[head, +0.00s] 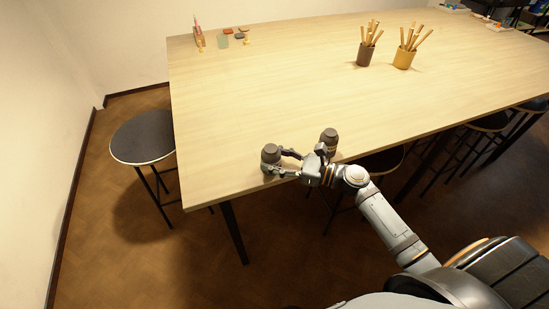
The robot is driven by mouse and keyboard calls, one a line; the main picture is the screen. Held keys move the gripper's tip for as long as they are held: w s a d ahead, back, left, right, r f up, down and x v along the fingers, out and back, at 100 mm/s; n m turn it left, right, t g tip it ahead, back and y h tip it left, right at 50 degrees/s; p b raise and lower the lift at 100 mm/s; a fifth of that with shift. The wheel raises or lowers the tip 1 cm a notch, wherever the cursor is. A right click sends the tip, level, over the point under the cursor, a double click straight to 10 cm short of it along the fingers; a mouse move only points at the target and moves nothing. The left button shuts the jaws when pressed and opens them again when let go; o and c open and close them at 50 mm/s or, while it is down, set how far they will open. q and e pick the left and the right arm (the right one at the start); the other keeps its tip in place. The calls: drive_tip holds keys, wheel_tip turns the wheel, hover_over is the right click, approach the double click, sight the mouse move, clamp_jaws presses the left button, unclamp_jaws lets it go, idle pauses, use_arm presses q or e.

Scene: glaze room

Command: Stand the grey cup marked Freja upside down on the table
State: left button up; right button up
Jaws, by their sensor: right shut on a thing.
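A small grey cup (271,153) is near the front left edge of the table (270,80). It has a wider body and a narrower, rounded top. My right gripper (276,162) reaches it from the right and is shut on it, with one finger on the far side and one on the near side. A similar grey cup (329,138) stands on the table to the right, just behind my right wrist. I cannot read a name on either cup. Whether the held cup touches the table is hard to tell. My left gripper is not in view.
Two pots with wooden tools, one brown (365,54) and one yellow (404,58), stand farther back. Small items lie around a green piece (222,42) at the far left corner. Stools (143,136) stand around the table. The table's middle is clear.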

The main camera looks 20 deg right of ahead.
drive_tip(key=o, duration=1.2)
drive_tip(key=shift+v, duration=3.75)
